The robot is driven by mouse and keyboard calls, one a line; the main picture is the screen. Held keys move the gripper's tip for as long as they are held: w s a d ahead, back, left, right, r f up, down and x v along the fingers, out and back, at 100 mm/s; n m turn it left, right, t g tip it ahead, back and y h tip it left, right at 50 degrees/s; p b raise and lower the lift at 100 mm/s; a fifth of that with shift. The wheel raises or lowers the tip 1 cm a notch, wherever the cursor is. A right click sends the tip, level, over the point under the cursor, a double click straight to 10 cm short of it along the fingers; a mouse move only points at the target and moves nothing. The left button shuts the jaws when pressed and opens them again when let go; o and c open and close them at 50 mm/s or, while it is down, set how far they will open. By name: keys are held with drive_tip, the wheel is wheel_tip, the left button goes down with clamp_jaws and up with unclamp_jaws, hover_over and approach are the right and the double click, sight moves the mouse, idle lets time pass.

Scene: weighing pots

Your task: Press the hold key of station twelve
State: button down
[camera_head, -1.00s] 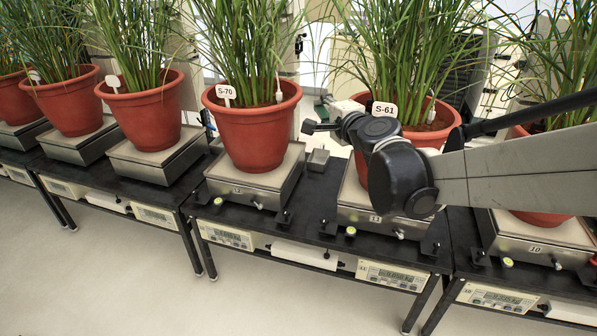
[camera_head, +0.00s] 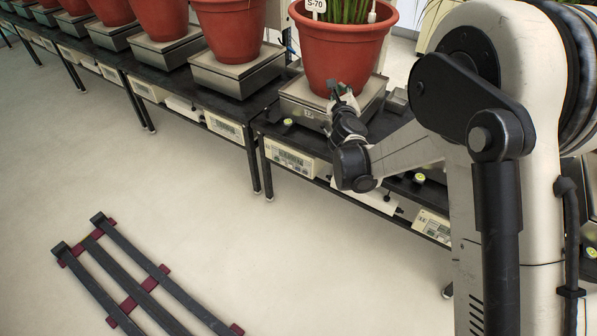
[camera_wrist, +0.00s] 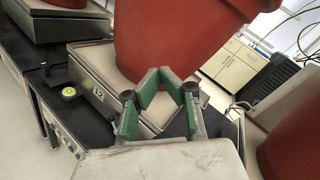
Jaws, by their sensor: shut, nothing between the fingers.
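The station twelve scale (camera_head: 302,106) carries a red pot (camera_head: 340,45) tagged S-70. Its plate reads 12 in the wrist view (camera_wrist: 98,93). A cream panel with a display and small keys (camera_head: 290,158) sits under the front edge of the black table below this scale. The hold key cannot be told apart at this size. My gripper (camera_head: 337,88) is shut and empty, above the scale's front right and close to the pot. In the wrist view its green-padded fingers (camera_wrist: 165,78) are in front of the pot and scale.
A round yellow-green disc (camera_head: 288,122) lies on the black table (camera_head: 270,117) near its front edge. More scales with red pots (camera_head: 205,30) run to the left. A rack of dark bars (camera_head: 140,275) lies on the floor.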

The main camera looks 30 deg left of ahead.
drive_tip(key=s+a+f+m+g+h+b, duration=0.15)
drive_tip(key=a+f, duration=0.25)
drive_tip(key=f, duration=0.6)
drive_tip(key=s+a+f+m+b, duration=0.1)
drive_tip(key=s+a+f+m, duration=0.25)
drive_tip(key=f, duration=0.65)
drive_tip(key=m+g+b, duration=0.2)
drive_tip(key=m+g, duration=0.1)
drive_tip(key=g, duration=0.1)
approach(297, 169)
drive_tip(key=s+a+f, duration=0.5)
drive_tip(key=s, duration=0.1)
drive_tip(key=shift+a+f+t, duration=0.15)
drive_tip(key=shift+f+t, duration=0.05)
drive_tip(key=shift+t, duration=0.05)
drive_tip(key=w, duration=0.8)
drive_tip(key=shift+w, duration=0.4)
drive_tip(key=shift+w, duration=0.15)
drive_tip(key=shift+w, duration=0.3)
